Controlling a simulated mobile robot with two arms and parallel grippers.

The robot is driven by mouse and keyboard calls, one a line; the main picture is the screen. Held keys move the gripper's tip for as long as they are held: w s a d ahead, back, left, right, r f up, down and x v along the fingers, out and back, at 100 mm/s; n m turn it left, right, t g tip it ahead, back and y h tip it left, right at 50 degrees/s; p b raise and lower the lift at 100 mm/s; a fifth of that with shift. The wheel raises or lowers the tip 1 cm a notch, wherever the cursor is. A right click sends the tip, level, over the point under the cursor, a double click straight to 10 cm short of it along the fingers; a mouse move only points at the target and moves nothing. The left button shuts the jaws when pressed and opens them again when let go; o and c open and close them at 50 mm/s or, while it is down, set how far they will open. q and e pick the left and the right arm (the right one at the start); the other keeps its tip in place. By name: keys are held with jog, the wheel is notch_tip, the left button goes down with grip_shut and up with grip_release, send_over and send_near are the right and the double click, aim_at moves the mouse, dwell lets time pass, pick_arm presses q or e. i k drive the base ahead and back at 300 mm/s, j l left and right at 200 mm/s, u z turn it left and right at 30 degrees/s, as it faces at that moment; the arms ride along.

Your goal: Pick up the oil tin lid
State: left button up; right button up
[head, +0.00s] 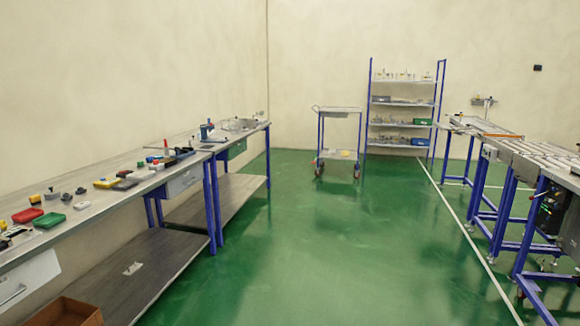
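I cannot make out an oil tin lid for certain in the head view. Many small items lie on the left workbench (95,205), among them a red block (27,215), a green block (49,220) and a yellow item (106,183). They are too small to tell whether one is the lid. Neither of my grippers shows in the head view.
A trolley (338,109) and a blue-posted shelf rack (402,103) stand at the back. A roller conveyor (535,152) runs along the right. A brown box (68,312) sits low at the bottom left. The green floor (320,240) between is clear.

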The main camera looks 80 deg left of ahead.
aim_at(52, 192)
jog(key=u, duration=4.2)
jog(key=i+l, duration=0.25)
